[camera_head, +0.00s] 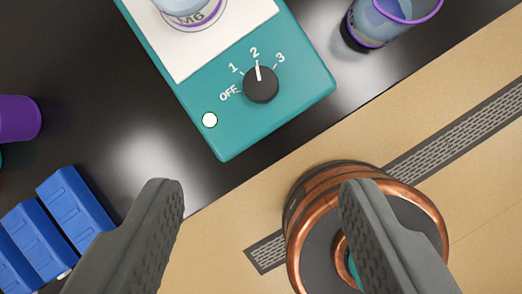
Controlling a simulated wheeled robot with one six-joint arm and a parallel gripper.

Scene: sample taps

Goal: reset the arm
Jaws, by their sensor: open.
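My gripper (258,205) shows at the bottom of the view, its two dark grey fingers wide apart. Nothing is between the fingertips. The left finger is over the edge of the dark bench, and the right finger passes in front of a copper-rimmed round object (296,225). Part of that object is hidden by the finger.
A teal device (220,120) with a black knob (261,85) pointing near 2 and a lit white lamp (210,120) stands on the dark bench (90,90). A purple-rimmed beaker (390,20), blue blocks (75,205) and a purple object (18,118) stand nearby.

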